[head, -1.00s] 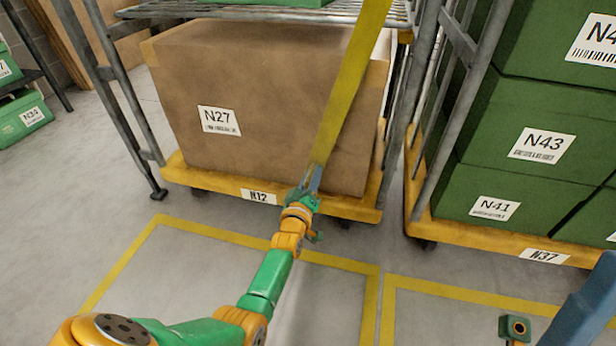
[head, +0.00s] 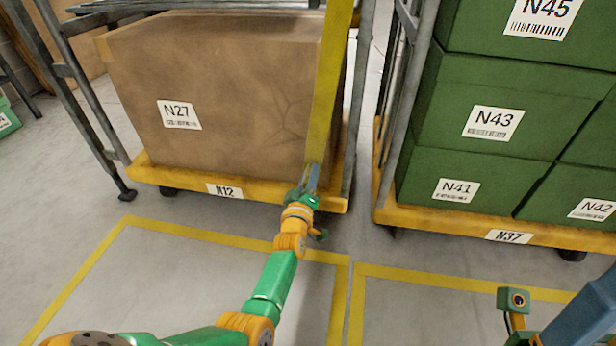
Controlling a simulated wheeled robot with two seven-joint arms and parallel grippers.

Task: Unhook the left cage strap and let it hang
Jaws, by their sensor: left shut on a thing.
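The yellow cage strap (head: 329,85) comes down from the top of the head view in front of the left cage. It runs almost straight, leaning slightly, to my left gripper (head: 311,178). My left gripper is shut on its lower end, just in front of the yellow base (head: 262,192) labelled N12. The jaws cover that end, so I cannot tell whether a hook there is engaged. Behind the strap a brown carton (head: 232,105) labelled N27 stands on the base. Part of my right gripper (head: 580,312) shows at the lower right; its jaw opening cannot be made out.
To the right stands another cage with several green boxes (head: 500,122) on a yellow base (head: 407,210) labelled N37. A narrow gap separates the cages. Yellow floor lines (head: 190,234) mark bays in front, where the floor is clear.

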